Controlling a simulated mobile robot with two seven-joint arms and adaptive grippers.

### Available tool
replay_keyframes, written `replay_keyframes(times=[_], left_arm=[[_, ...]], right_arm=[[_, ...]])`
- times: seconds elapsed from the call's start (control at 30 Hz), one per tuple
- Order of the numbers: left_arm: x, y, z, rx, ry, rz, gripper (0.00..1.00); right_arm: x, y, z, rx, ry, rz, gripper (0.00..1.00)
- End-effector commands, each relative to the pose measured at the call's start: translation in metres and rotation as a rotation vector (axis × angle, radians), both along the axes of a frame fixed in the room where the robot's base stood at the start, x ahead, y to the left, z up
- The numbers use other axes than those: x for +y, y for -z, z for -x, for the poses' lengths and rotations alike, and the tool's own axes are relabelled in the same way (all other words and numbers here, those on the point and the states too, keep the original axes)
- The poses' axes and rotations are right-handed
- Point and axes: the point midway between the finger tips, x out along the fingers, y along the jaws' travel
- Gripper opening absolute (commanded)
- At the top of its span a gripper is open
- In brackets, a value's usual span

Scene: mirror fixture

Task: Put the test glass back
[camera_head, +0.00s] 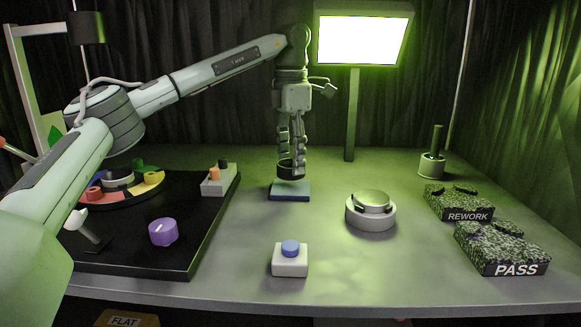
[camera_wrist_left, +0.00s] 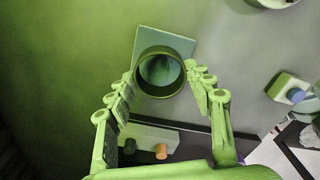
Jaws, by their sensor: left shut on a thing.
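My left gripper (camera_head: 292,160) points straight down and is shut on a dark round ring, which looks like the test glass (camera_head: 287,170). In the left wrist view the test glass (camera_wrist_left: 160,93) sits between the two fingertips, and teal shows through its middle. Directly under it is a flat blue-teal square pad (camera_head: 290,193), which also shows in the left wrist view (camera_wrist_left: 183,43). I cannot tell whether the ring touches the pad or hangs just above it. My right gripper is in neither view.
A round grey fixture (camera_head: 371,215) stands right of the pad. A white box with a blue button (camera_head: 290,262) is in front. A black board (camera_head: 190,250) with a purple knob (camera_head: 163,232) lies left. REWORK (camera_head: 459,203) and PASS (camera_head: 500,250) trays stand right. A lit panel (camera_head: 361,39) rises behind.

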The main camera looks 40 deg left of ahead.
Motion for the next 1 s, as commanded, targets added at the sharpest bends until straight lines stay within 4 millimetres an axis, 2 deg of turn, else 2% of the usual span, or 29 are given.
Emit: replay_keyframes(times=[0.13, 0.5, 0.53, 0.6, 0.7, 1.0], left_arm=[[0.001, 0.022, 0.001, 0.003, -0.002, 0.001, 0.12], [0.000, 0.028, 0.001, 0.001, -0.001, 0.001, 0.12], [0.000, 0.029, 0.001, 0.001, -0.001, 0.000, 0.53], [0.000, 0.028, 0.001, 0.001, -0.002, 0.000, 0.62], [0.000, 0.028, 0.001, 0.001, -0.002, 0.000, 0.73], [0.000, 0.026, 0.001, 0.001, -0.002, 0.001, 0.73]], right_arm=[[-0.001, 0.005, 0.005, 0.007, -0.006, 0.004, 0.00], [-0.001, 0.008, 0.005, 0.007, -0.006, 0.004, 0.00], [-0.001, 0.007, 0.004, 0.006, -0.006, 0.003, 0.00], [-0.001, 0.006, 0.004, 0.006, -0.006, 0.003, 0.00], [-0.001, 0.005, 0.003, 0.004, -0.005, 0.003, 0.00], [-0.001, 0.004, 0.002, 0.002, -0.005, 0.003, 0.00]])
